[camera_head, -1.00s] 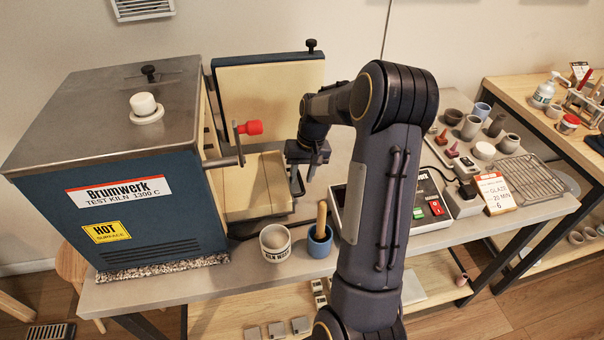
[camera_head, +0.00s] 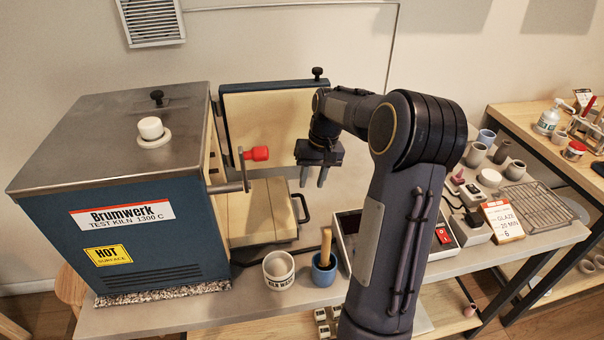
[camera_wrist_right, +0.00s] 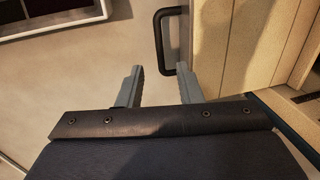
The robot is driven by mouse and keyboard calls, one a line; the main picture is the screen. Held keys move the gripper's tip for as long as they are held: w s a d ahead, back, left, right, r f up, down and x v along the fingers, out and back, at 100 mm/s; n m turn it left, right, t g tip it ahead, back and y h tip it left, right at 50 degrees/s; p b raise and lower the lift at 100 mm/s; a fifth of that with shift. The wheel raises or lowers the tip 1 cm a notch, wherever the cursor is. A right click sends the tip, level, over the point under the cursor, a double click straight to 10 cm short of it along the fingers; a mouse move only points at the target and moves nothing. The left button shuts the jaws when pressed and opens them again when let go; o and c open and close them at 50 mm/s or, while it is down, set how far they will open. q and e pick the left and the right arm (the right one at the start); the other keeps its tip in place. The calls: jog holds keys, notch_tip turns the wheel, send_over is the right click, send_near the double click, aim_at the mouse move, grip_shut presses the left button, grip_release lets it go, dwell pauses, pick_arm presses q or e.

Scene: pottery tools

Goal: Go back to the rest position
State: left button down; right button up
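My right gripper (camera_head: 313,177) is open and empty, its two fingers pointing down above the table beside the kiln's open door. In the right wrist view its fingers (camera_wrist_right: 157,80) stand apart with nothing between them, near a black handle (camera_wrist_right: 168,40). The blue kiln (camera_head: 130,235) stands at the left, with its cream-lined door panel (camera_head: 265,115) upright behind. The same black handle shows at the edge of the cream slab (camera_head: 265,205). My left gripper is not in view.
A lettered white cup (camera_head: 279,270) and a blue cup (camera_head: 324,270) with a wooden tool stand at the table's front edge. A control box (camera_head: 445,238), a sign (camera_head: 502,220) and a wire rack (camera_head: 537,203) lie to the right. My right arm hides part of the table.

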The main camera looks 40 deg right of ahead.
jog(key=s+a+r+n+t+y, duration=0.1)
jog(key=s+a+r, duration=0.25)
jog(key=a, duration=0.35)
jog(key=s+a+r+n+t, duration=0.1)
jog(key=s+a+r+t, duration=0.2)
jog(key=a, duration=0.4)
jog(key=s+a+f+n+y, duration=0.1)
jog(key=s+a+f+n, duration=0.1)
jog(key=s+a, duration=1)
jog(key=shift+s+f+n+t, duration=0.3)
jog(key=shift+s+f+n, duration=0.1)
jog(key=shift+s+f, duration=0.15)
